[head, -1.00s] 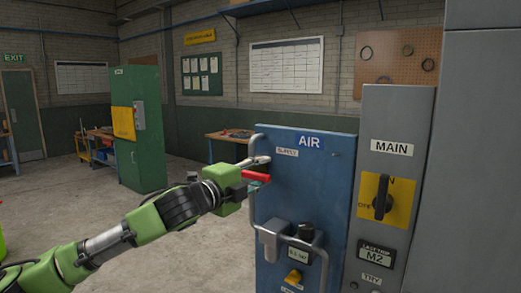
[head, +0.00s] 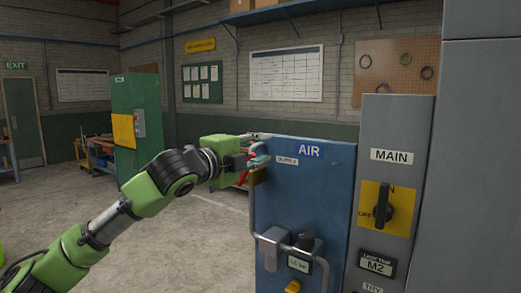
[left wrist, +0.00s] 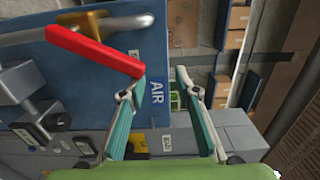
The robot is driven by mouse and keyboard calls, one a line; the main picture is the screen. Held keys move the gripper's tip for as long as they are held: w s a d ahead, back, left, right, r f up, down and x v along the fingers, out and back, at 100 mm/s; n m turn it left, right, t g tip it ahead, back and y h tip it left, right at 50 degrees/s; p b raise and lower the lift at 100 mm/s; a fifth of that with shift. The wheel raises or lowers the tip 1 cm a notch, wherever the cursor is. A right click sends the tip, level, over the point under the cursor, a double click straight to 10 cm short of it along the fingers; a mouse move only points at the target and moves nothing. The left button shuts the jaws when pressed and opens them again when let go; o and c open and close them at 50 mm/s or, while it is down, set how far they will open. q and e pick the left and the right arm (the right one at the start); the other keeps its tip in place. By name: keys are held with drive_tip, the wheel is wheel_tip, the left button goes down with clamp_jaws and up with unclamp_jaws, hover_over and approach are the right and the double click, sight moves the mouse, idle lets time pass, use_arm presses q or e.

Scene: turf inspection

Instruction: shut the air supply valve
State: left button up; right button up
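The red valve handle (left wrist: 95,51) stands out in front of the blue AIR panel (head: 307,195) in the left wrist view. It lies at a slant to the grey pipe (left wrist: 60,33) with the brass valve body (left wrist: 88,21). In the head view the handle (head: 243,179) is mostly hidden behind my left gripper (head: 262,149), at the panel's upper left. In the left wrist view my left gripper (left wrist: 160,78) is open, with nothing between its fingers. The handle's end is right by the left finger's tip; I cannot tell whether they touch. My right gripper is not in view.
A bent pipe (head: 252,215) and a regulator (head: 270,245) stick out from the panel below. The grey MAIN panel (head: 392,130) with a black rotary switch (head: 383,207) adjoins on the right. A green cabinet (head: 137,150) stands far back left, beyond open floor.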

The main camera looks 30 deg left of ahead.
use_arm(q)
drive_tip(key=s+b, duration=1)
drive_tip(key=s, duration=0.6)
drive_tip(key=shift+a+b, duration=0.3)
drive_tip(key=shift+b, duration=0.1)
idle(0.7)
drive_tip(key=shift+w, duration=0.1)
